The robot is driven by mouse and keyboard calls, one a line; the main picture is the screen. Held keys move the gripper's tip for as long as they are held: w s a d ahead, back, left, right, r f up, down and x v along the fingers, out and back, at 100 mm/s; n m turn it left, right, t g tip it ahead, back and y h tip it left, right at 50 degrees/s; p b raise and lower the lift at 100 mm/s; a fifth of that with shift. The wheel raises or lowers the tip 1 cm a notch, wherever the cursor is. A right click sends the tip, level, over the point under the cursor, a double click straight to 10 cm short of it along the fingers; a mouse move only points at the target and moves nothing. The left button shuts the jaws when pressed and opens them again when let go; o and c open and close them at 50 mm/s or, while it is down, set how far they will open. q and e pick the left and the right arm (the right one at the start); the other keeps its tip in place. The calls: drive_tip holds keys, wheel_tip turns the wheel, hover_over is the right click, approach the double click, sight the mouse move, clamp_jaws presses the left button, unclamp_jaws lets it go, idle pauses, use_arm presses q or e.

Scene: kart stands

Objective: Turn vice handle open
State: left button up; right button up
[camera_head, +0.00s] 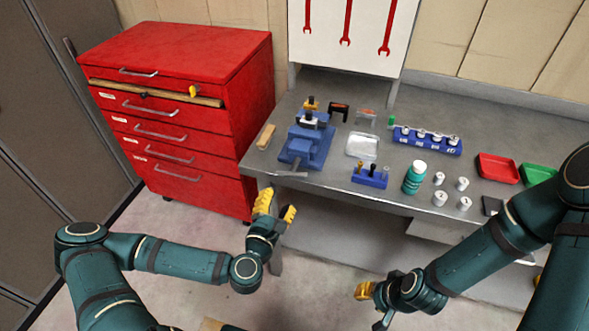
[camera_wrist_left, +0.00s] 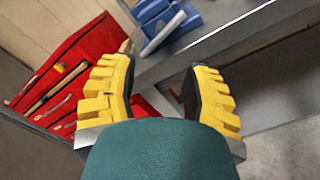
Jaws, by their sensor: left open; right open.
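A blue vice (camera_head: 307,143) stands at the left front corner of the grey workbench. Its grey handle (camera_head: 291,174) sticks out at the front, near the bench edge. In the left wrist view the handle (camera_wrist_left: 164,33) shows as a grey bar beside the blue vice (camera_wrist_left: 158,12), beyond my fingers. My left gripper (camera_head: 276,207) has yellow fingers spread apart and is empty, below and in front of the handle, not touching it. My right gripper (camera_head: 368,300) is low in front of the bench, away from the vice; its fingers are only partly visible.
A red drawer cabinet (camera_head: 180,110) stands close to the left.

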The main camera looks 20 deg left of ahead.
use_arm(q)
drive_tip(key=b, duration=0.7)
approach(294, 166)
drive_tip(key=shift+w+f, duration=0.7)
drive_tip(key=shift+w, duration=0.05)
drive_tip(key=w, duration=0.8)
drive_tip(key=shift+w+d+r, duration=0.15)
drive_tip(key=shift+w+r, duration=0.1)
clamp_jaws()
